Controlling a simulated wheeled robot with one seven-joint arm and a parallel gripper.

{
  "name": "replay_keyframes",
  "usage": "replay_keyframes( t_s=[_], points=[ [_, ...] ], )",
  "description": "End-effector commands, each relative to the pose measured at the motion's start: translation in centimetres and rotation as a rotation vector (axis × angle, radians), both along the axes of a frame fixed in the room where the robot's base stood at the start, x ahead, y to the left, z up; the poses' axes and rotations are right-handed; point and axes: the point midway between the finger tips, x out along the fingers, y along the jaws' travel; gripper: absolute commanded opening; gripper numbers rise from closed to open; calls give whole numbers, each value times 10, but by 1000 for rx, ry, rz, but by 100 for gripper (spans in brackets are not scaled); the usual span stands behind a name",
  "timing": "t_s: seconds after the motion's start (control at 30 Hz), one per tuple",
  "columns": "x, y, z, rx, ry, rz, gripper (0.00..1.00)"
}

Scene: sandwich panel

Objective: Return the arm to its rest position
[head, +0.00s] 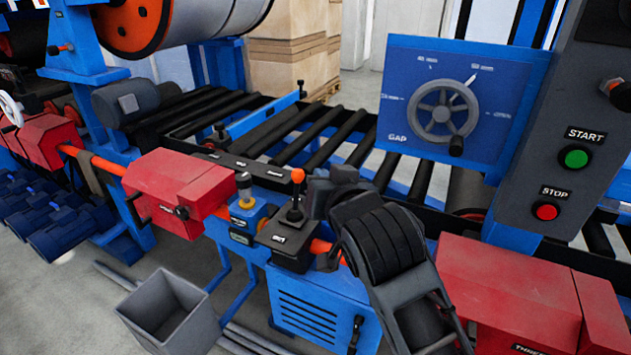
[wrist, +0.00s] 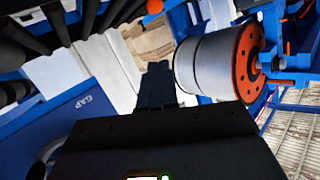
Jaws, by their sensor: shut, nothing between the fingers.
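My gripper (wrist: 157,72) shows in the wrist view as dark fingers held together, with nothing between them. In the head view my dark grey arm comes up from the lower right and bends in front of the machine line. Its end is near the black lever box (head: 290,235), and the fingertips are hard to make out there. In the wrist view the fingers point past a grey roll with an orange end disc (wrist: 250,62). I cannot tell the distance between them.
A blue GAP panel with a handwheel (head: 443,112) stands right of my arm. A grey control post with a green START button (head: 575,158) and red STOP button (head: 546,211) is farther right. Red housings (head: 175,190) and a grey open bin (head: 168,315) are left.

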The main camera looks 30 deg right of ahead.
Motion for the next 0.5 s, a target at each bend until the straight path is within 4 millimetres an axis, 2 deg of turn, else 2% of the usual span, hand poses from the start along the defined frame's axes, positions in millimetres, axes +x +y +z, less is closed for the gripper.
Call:
replay_keyframes(
  t_s=[0.13,0.5],
  points=[
    [-6,1,4,0,0,1,0],
    [-7,1,4,0,0,0,0]
  ],
)
